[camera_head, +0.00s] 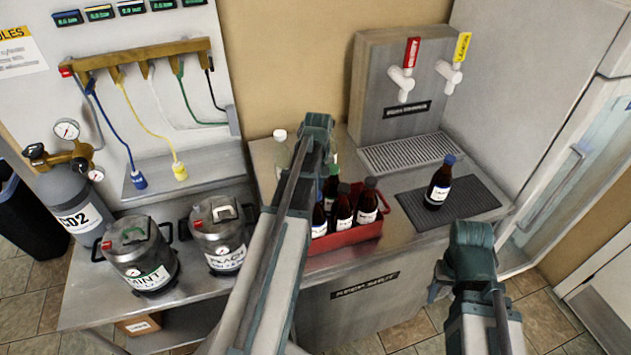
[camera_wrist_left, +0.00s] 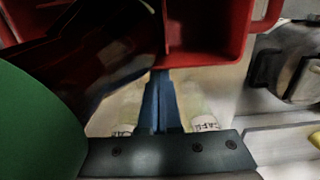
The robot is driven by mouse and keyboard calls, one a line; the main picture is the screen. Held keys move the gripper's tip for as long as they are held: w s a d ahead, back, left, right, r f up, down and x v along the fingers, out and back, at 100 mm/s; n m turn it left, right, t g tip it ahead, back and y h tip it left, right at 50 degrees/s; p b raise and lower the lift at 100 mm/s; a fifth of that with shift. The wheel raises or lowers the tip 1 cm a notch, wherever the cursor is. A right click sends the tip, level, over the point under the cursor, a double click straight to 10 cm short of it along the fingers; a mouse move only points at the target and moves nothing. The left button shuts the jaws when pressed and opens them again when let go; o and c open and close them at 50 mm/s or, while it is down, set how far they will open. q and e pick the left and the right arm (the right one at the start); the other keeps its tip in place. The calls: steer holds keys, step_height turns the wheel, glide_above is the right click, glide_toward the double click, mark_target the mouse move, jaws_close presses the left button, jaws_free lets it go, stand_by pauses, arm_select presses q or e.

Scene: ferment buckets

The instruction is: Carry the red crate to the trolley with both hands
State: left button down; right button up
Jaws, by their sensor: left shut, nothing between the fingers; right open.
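The red crate (camera_head: 347,238) stands on the steel counter with several dark bottles (camera_head: 343,208) in it. My left arm crosses in front of its left part and hides it. My left gripper (camera_wrist_left: 160,80) is hidden in the head view. In the left wrist view its fingers are shut and empty, with their tips close to the edge of the red crate (camera_wrist_left: 205,58); I cannot tell whether they touch. My right gripper (camera_head: 438,284) is open and empty, in front of the counter, right of the crate and apart from it. No trolley shows.
A capped bottle (camera_head: 439,183) stands on a dark mat (camera_head: 470,203) right of the crate, before the tap tower (camera_head: 380,90). Two kegs (camera_head: 140,255) (camera_head: 220,235) and a CO2 cylinder (camera_head: 75,205) stand to the left. A fridge door (camera_head: 565,165) is at the right.

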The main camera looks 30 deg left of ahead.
arm_select(q)
steer(key=s+d, duration=0.2)
steer(key=d, duration=0.1)
steer(key=s+d, duration=0.6)
steer(key=shift+d, duration=0.1)
steer(key=shift+w, duration=0.2)
